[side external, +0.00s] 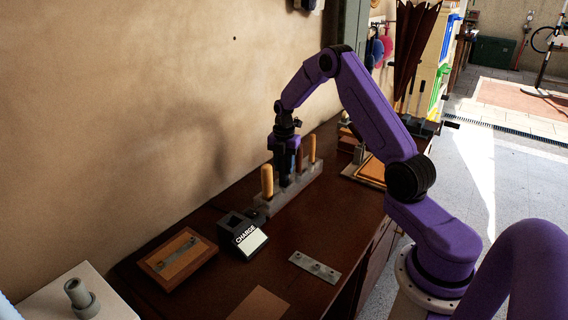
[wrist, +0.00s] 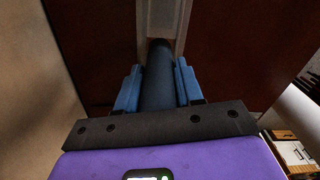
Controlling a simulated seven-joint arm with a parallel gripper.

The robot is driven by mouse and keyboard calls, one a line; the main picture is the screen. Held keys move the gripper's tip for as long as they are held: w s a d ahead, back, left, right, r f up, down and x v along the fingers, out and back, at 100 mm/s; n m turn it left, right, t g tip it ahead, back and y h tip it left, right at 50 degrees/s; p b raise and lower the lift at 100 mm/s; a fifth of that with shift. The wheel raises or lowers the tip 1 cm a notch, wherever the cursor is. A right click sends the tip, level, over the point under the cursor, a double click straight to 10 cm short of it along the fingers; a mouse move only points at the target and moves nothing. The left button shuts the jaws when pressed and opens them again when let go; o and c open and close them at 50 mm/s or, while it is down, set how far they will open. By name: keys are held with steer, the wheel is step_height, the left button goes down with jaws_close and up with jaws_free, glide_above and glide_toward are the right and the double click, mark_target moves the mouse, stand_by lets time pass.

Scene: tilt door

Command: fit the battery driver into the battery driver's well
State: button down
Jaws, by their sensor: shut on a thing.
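My gripper (side external: 286,160) points down over a grey tool rack (side external: 300,192) against the wall. In the wrist view its blue fingers (wrist: 158,78) lie on either side of a dark, round-bodied tool, which I take to be the battery driver (wrist: 158,60). The gripper is shut on it. The driver's far end meets the pale rack strip; I cannot tell whether it sits in the rack or is just above it. A black charger block (side external: 232,224) with a square opening and a white CHARGE label stands left of the rack; its opening may be the well.
Upright tools with an orange handle (side external: 267,181) and brown handles stand in the rack close to my gripper. A wooden block (side external: 178,257) and a metal plate with holes (side external: 315,268) lie on the dark bench. A framed tray (side external: 366,172) lies to the right.

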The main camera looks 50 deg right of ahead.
steer(key=shift+f, duration=0.45)
steer(key=c, duration=0.6)
jaws_free()
steer(key=shift+c, duration=0.2)
step_height(320, 180, up, 18)
steer(key=shift+f, duration=0.25)
